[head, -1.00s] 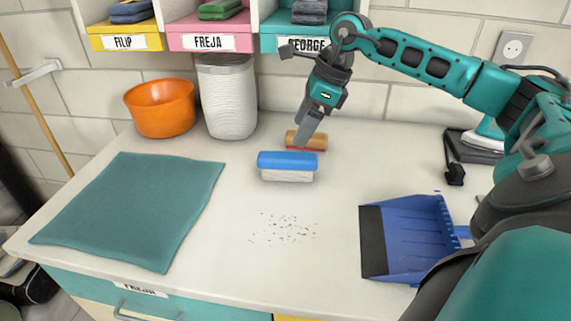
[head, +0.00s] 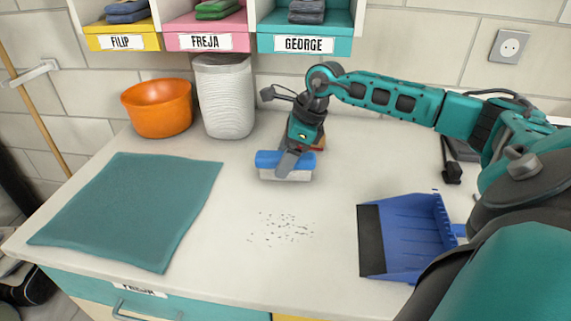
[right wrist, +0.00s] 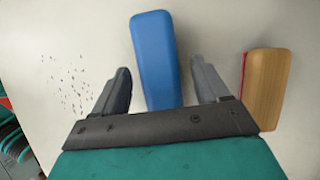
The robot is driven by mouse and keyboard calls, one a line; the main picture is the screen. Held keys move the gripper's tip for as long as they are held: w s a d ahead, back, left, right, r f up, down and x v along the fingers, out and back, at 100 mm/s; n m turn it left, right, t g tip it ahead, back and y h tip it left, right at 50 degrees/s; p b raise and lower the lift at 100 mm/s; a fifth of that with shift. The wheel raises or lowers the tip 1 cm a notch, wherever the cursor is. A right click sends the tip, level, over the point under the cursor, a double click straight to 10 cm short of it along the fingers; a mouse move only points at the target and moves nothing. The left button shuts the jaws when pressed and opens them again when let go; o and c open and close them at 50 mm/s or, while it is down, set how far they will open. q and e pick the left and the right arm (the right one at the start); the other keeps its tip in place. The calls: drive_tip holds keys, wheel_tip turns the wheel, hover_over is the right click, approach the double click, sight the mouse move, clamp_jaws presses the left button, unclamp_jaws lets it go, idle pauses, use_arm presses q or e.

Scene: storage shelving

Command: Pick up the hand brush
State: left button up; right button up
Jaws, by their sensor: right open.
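In the right wrist view the blue brush (right wrist: 157,60) lies between the two fingers of my right gripper (right wrist: 165,88). The gripper is open. The left finger shows close beside the brush and the right finger also stands close on its other side, with small gaps. A second brush with a wooden back and a red edge (right wrist: 267,88) lies just outside the right finger. My left gripper is not in view.
A blue dustpan (head: 410,238) lies at the right, with dark crumbs (head: 283,228) to its left. A teal cloth (head: 130,205) covers the left. An orange bowl (head: 157,108) and a white basket (head: 224,98) stand at the back below labelled bins (head: 205,42).

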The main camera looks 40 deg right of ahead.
drive_tip(key=shift+f, duration=0.25)
idle(0.5)
drive_tip(key=c, duration=1.1)
drive_tip(key=shift+r, duration=0.15)
drive_tip(key=shift+r, duration=0.2)
wheel_tip(320, 180, up, 20)
drive_tip(key=p, duration=0.2)
